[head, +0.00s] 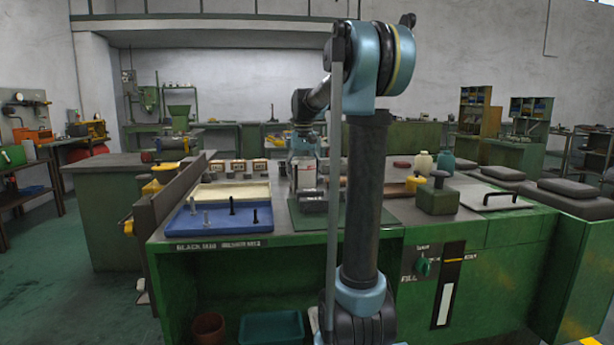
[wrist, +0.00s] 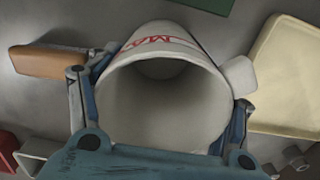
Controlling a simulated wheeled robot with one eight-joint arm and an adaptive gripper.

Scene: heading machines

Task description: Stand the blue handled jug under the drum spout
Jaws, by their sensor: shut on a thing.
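My gripper (wrist: 160,112) is shut on a pale, off-white vessel (wrist: 165,50) with red lettering, seen in the wrist view. Its round open mouth faces the camera and its inside looks empty. A pale tab, perhaps its handle, sticks out at the right. In the head view the vessel (head: 306,174) is over the middle of the green bench, partly behind my arm; I cannot tell whether it touches the bench. No plainly blue handled jug shows. A teal bottle (head: 446,162) stands at the bench's right rear. I cannot make out a drum spout for certain.
A blue tray (head: 185,223) with upright bolts and a cream tray (head: 262,193) lie at the bench's left. A brown block (wrist: 50,62) lies left of the vessel in the wrist view.

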